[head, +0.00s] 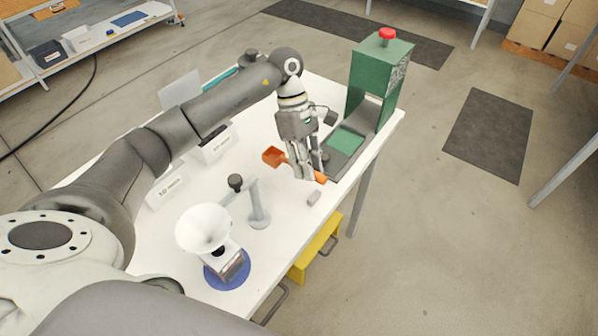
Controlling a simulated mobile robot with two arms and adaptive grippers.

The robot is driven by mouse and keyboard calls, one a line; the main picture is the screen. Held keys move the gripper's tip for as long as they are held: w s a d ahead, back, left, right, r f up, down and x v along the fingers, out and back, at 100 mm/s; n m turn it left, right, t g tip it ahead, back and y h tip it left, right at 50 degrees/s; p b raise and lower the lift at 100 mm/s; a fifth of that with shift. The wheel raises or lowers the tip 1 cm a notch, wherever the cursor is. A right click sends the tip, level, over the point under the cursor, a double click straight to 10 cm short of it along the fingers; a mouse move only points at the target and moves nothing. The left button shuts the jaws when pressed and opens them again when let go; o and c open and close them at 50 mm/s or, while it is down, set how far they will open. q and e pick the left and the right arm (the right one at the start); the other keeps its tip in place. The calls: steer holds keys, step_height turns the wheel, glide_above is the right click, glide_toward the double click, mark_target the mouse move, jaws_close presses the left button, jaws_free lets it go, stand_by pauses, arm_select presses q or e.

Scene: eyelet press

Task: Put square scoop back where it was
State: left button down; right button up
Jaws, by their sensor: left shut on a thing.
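The orange square scoop (272,156) shows in the head view near the middle of the white table (290,225). Its square pan points to the left and its handle runs to the lower right, behind my fingers. My left gripper (303,177) points down and is shut on the scoop's handle. Part of the handle is hidden by the fingers, and its end shows just right of them. I cannot tell whether the scoop touches the table. My right gripper is not in view.
The green press (376,70) with a red knob (387,34) stands behind right. A small grey block (314,198) lies near the gripper. A grey post (258,205), a white funnel (203,228) on a blue disc and labelled white boxes (214,145) stand to the left.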

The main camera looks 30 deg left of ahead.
arm_select(q)
steer(key=shift+s+a+f, duration=0.2)
steer(key=shift+a+f, duration=0.25)
steer(key=shift+f, duration=0.15)
steer(key=f, duration=0.1)
steer(key=f+p, duration=0.2)
steer(key=shift+s+a+f, duration=0.15)
steer(key=shift+a+f, duration=0.2)
steer(key=shift+f, duration=0.15)
steer(key=shift+f, duration=0.1)
steer(key=shift+f, duration=0.1)
steer(key=c, duration=1.3)
jaws_free()
